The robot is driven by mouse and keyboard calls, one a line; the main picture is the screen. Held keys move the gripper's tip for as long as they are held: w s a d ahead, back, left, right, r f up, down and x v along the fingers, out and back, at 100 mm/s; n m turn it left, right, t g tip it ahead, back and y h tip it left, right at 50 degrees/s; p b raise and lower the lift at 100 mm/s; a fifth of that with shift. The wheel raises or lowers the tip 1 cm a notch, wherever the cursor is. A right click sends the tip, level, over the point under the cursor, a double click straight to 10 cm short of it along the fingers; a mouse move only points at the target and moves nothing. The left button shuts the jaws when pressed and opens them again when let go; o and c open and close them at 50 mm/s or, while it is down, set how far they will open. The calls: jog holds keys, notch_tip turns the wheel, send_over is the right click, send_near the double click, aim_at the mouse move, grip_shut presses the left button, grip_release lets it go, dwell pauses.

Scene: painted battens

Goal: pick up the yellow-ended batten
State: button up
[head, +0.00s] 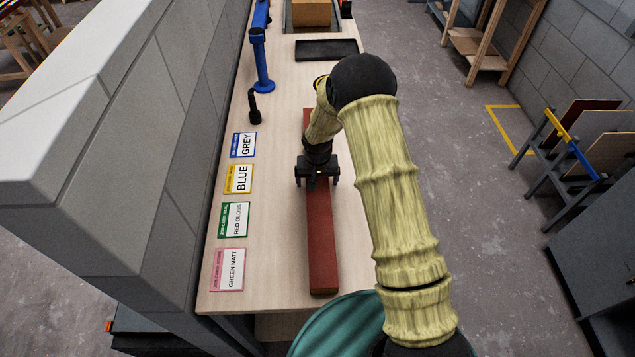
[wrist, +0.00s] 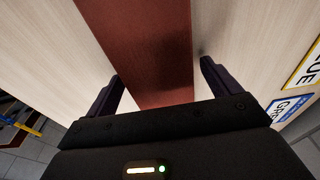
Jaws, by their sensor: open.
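A long red-brown batten (head: 321,245) lies lengthwise on the pale bench. In the wrist view the batten (wrist: 148,45) runs between the two dark fingers of my gripper (wrist: 161,70). The jaws are open, with bare bench showing between each finger and the batten. I cannot tell how far down the fingertips reach.
Colour cards line the bench's left side, including the grey card (head: 243,145) and green matt card (head: 229,269). A small black object (head: 253,106), blue post (head: 262,60) and dark tray (head: 326,49) stand farther back. A block wall (head: 150,150) borders the left.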

jog(key=shift+w+r, duration=0.1)
jog(key=c, duration=1.8)
jog(key=shift+c, duration=0.2)
notch_tip(320, 180, up, 10)
jog(key=shift+b, duration=1.15)
